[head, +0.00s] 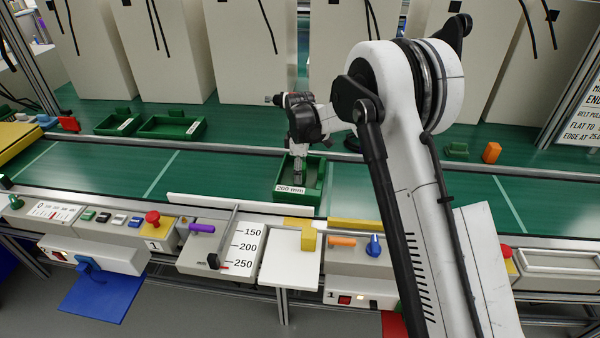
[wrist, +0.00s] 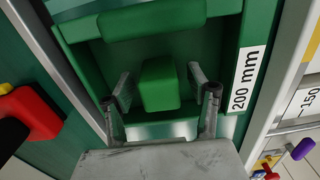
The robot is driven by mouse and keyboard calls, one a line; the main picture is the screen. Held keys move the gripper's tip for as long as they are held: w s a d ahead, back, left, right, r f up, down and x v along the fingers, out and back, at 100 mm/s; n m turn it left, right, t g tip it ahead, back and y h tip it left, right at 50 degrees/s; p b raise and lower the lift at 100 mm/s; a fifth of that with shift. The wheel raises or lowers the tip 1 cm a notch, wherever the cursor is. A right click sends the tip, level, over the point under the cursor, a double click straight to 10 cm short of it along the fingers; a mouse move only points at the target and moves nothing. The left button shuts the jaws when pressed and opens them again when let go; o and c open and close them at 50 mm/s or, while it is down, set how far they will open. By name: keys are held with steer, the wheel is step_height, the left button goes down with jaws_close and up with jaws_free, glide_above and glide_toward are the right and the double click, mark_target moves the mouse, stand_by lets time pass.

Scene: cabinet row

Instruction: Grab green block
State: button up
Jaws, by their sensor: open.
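The green block (wrist: 159,84) stands in a green tray marked "200 mm" (wrist: 222,42) and shows between my finger tips in the wrist view. My gripper (wrist: 160,88) is open, with one finger on either side of the block. A gap shows at each side, so the fingers do not seem to touch it. In the head view my gripper (head: 298,180) points down into the tray (head: 297,201) on the green belt. The block cannot be made out there behind my gripper.
The tray walls stand close around my fingers. Empty-looking green trays (head: 172,127) sit at the back left. An orange block (head: 491,152) and a green piece (head: 457,150) are at the right. A control panel with a purple handle (head: 201,228) and yellow block (head: 308,238) runs along the front.

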steer(key=c, duration=1.3)
steer(key=shift+r, duration=0.15)
